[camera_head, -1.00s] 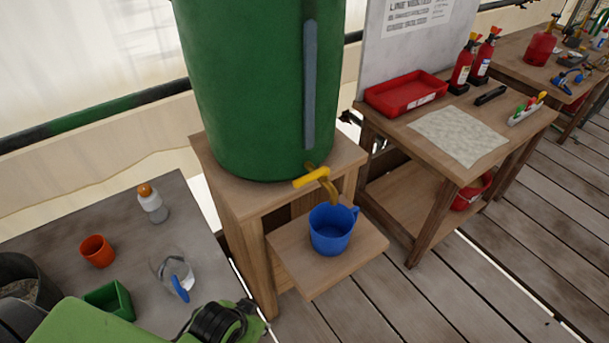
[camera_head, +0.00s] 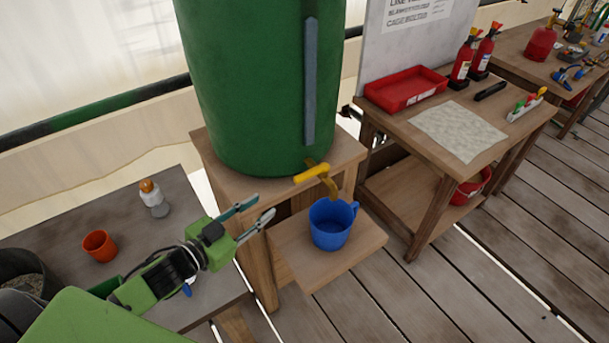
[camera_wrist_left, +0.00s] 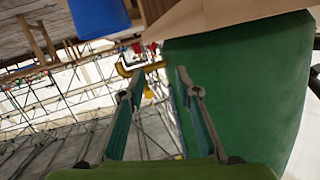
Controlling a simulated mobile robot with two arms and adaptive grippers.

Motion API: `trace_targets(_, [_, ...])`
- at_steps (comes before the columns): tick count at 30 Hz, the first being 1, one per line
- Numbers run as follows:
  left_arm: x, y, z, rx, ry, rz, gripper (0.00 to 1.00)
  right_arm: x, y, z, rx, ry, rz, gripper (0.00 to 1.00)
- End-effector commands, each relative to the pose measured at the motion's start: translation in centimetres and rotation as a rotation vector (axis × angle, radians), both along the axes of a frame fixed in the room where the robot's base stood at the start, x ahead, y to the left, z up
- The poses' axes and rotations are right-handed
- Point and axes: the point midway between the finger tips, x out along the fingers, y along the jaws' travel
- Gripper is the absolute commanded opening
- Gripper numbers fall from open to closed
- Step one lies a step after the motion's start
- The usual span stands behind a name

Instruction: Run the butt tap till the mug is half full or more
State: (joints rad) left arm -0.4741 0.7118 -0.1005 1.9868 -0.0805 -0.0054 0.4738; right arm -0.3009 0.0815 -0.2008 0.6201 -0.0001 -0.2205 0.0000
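The green butt (camera_head: 255,90) stands on a wooden stand, with a yellow tap (camera_head: 312,173) low on its front. The blue mug (camera_head: 331,224) stands upright on the low wooden shelf below the tap spout. I cannot make out how much water is in it. My left gripper (camera_head: 249,219) is open and empty, left of the tap and mug and apart from both. In the left wrist view its fingers (camera_wrist_left: 153,85) are spread, with the butt (camera_wrist_left: 240,80), the yellow tap (camera_wrist_left: 130,68) and part of the blue mug (camera_wrist_left: 97,15) beyond. My right gripper is not in view.
A grey table (camera_head: 70,228) at left holds an orange cup (camera_head: 99,246) and a white bottle with an orange cap (camera_head: 153,198). A wooden bench (camera_head: 400,122) at right holds a red tray (camera_head: 405,90) and extinguishers. Plank floor is clear in front.

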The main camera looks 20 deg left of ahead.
Motion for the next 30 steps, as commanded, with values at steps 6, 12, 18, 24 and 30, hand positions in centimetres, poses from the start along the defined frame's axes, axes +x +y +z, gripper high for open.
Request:
trace_targets(6, [-0.4,0.0,3.5,-0.056,-0.144,-0.228,0.30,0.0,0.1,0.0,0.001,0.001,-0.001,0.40])
trace_targets(12, [-1.0,-0.1,4.8,-0.082,-0.183,-0.314,0.30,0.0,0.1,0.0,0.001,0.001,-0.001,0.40])
trace_targets(18, [0.3,-1.3,5.1,-0.087,-0.189,-0.321,0.30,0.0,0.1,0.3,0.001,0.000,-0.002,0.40])
trace_targets(24, [2.9,-3.3,5.2,-0.087,-0.189,-0.319,0.30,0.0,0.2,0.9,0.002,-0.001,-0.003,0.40])
trace_targets(30, [5.6,-5.5,5.3,-0.087,-0.189,-0.320,0.30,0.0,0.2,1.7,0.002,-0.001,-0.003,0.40])
